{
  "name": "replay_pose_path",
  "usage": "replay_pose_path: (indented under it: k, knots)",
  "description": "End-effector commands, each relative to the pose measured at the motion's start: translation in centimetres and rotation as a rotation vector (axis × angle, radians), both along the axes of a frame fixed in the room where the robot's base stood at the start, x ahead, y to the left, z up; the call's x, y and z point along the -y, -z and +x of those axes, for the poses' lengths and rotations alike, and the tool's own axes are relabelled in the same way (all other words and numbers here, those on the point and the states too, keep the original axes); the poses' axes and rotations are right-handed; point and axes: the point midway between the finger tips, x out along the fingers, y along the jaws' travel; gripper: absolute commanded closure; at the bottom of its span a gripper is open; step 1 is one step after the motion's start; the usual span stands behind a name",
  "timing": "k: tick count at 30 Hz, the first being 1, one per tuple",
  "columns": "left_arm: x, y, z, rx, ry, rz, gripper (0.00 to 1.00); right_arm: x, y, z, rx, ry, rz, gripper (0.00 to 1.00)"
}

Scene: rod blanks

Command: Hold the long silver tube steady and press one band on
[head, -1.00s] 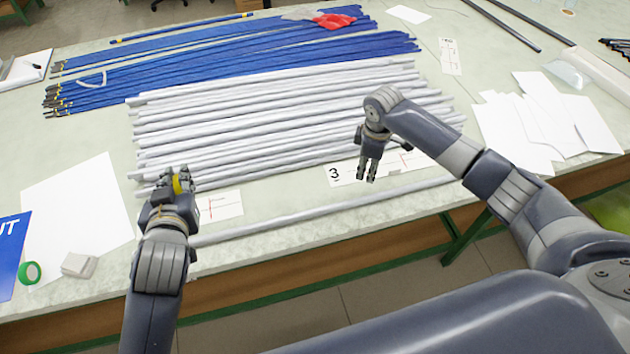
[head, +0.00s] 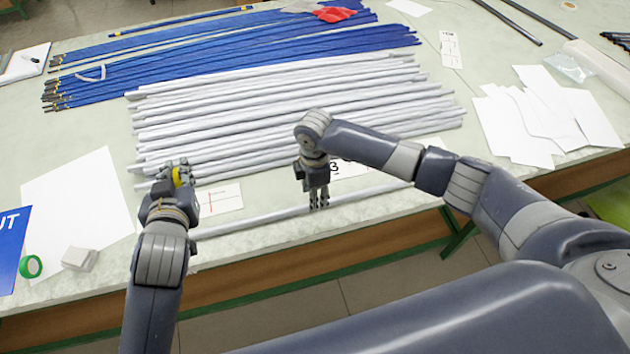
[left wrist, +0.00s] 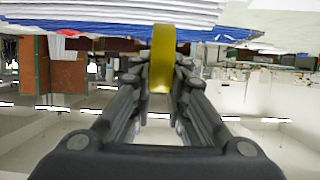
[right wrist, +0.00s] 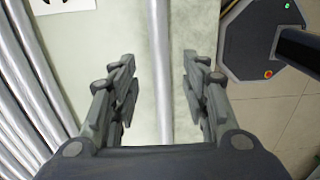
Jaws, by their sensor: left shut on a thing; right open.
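The long silver tube (head: 255,219) lies alone along the table's front edge. My left gripper (head: 174,178) is shut on a yellow band (head: 178,177), at the tube's left end side. The band also shows upright between the fingers in the left wrist view (left wrist: 163,58). My right gripper (head: 318,205) points down over the middle part of the tube. In the right wrist view the tube (right wrist: 160,70) runs between its open fingers (right wrist: 160,85), with a gap on both sides.
Several more silver tubes (head: 290,110) lie side by side behind, with blue rods (head: 240,45) beyond. White papers (head: 75,200), a green tape roll (head: 30,266) and a small white block (head: 79,258) are at left. More papers (head: 550,115) lie at right.

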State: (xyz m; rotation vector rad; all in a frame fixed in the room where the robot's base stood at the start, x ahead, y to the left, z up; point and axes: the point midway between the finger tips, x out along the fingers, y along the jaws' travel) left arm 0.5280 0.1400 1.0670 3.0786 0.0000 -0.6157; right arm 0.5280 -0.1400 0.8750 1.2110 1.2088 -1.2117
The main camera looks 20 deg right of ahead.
Motion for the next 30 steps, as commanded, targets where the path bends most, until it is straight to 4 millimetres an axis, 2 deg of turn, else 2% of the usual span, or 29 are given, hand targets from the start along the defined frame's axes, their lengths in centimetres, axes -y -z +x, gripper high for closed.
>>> replay_pose_path:
  k: [3, 9, 20, 25, 26, 30]
  knots:
    - [0.0, 0.0, 0.0, 0.000, 0.000, 0.000, 1.00, 0.0, 2.0, -0.1, -0.002, -0.001, -0.001, 0.58]
    - [0.0, 0.0, 0.0, 0.000, 0.000, 0.000, 1.00, 0.0, 3.9, 0.0, 0.000, -0.001, -0.001, 0.58]
    - [0.0, 0.0, 0.0, 0.000, 0.000, 0.000, 1.00, 0.0, 4.3, 0.0, 0.001, -0.001, 0.000, 0.58]
    - [0.0, 0.0, 0.0, 0.000, 0.000, 0.000, 1.00, 0.0, 4.3, 0.0, 0.001, 0.000, 0.000, 0.96]
    - [0.0, 0.0, 0.0, 0.000, 0.000, 0.000, 1.00, 0.0, 4.3, 0.0, 0.001, 0.000, 0.000, 1.00]
    - [0.0, 0.0, 0.0, 0.000, 0.000, 0.000, 1.00, 0.0, 4.3, 0.0, 0.001, 0.000, 0.000, 1.00]
